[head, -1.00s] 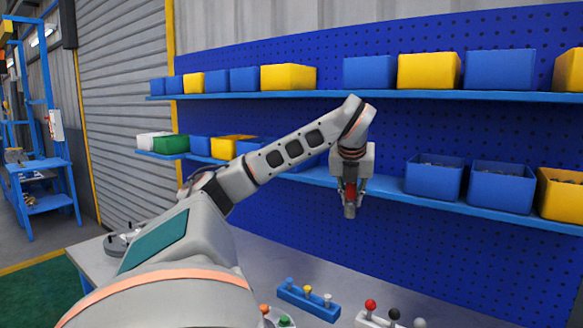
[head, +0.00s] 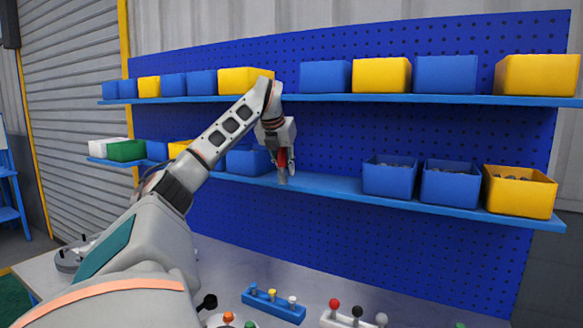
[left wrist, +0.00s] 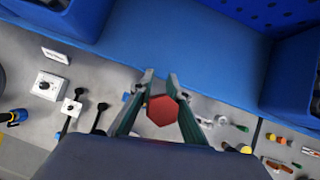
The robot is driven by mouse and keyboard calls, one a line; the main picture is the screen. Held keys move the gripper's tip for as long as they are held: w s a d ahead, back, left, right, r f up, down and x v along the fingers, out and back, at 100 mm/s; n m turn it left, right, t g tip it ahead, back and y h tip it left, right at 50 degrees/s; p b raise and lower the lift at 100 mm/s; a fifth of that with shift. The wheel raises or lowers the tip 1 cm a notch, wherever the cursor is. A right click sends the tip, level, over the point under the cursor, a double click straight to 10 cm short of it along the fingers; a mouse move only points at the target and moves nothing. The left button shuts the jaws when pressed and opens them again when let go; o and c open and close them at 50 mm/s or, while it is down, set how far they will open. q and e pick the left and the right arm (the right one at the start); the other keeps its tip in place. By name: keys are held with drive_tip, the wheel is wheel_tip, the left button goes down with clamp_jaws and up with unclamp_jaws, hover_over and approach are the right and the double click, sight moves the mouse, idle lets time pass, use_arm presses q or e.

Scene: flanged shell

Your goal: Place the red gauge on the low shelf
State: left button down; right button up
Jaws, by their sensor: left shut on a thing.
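My left gripper (head: 283,178) is shut on the red gauge (head: 282,158), which points downward between its fingers. In the left wrist view the gauge (left wrist: 162,110) shows as a red hexagonal end between the two fingers of my gripper (left wrist: 160,90). The low shelf (head: 330,185) is a blue board on the pegboard, with a bare stretch right of the gripper. Whether the gauge touches the shelf I cannot tell. My right gripper is out of view.
On the low shelf, a blue bin (head: 389,175) stands right of the bare stretch and another blue bin (head: 247,160) left of it. The upper shelf (head: 330,97) holds blue and yellow bins above. The workbench below carries a blue block with pegs (head: 273,303) and coloured knobs.

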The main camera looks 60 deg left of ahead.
use_arm(q)
drive_tip(key=w+a, duration=0.2)
drive_tip(key=w, duration=0.1)
drive_tip(key=shift+w+a, duration=0.1)
drive_tip(key=shift+a, duration=0.25)
drive_tip(key=shift+w+a+p, duration=0.35)
drive_tip(key=shift+w+a, duration=0.05)
drive_tip(key=shift+w+a+p, duration=0.4)
drive_tip(key=shift+w+a, duration=0.55)
drive_tip(key=shift+w, duration=0.2)
drive_tip(key=shift+s+f, duration=0.15)
drive_tip(key=shift+f, duration=0.6)
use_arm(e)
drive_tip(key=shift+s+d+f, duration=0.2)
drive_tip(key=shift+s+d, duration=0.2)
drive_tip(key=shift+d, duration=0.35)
use_arm(q)
drive_tip(key=shift+f, duration=0.1)
drive_tip(key=c, duration=1.9)
unclamp_jaws()
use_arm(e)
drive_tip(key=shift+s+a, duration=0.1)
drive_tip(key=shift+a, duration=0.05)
